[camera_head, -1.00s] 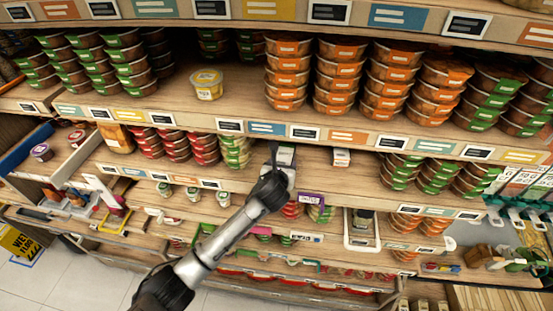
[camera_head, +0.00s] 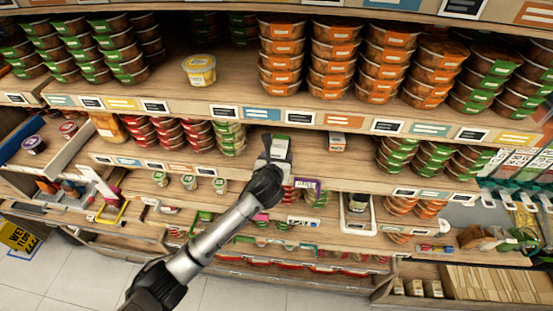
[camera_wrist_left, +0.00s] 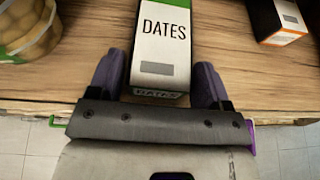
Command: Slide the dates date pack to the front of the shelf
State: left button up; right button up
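The dates pack (camera_head: 279,147) is a white and green box labelled DATES, on the middle shelf. In the left wrist view the pack (camera_wrist_left: 161,40) lies between the two fingers, its near end at about the shelf's front edge. My left gripper (camera_wrist_left: 160,82) is open around it, with a narrow gap showing on each side. In the head view the left gripper (camera_head: 269,165) reaches the shelf from below and hides the pack's lower part. My right gripper is in neither view.
Stacked green-labelled tubs (camera_head: 232,139) stand to the left. Bare shelf lies between pack and box. A price-tag rail (camera_head: 300,117) runs above.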

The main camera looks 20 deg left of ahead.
pick_arm(q)
jog(key=o, duration=0.3)
jog(key=shift+s, duration=0.1)
jog(key=shift+b+v, duration=1.4)
jog(key=shift+v, duration=5.45)
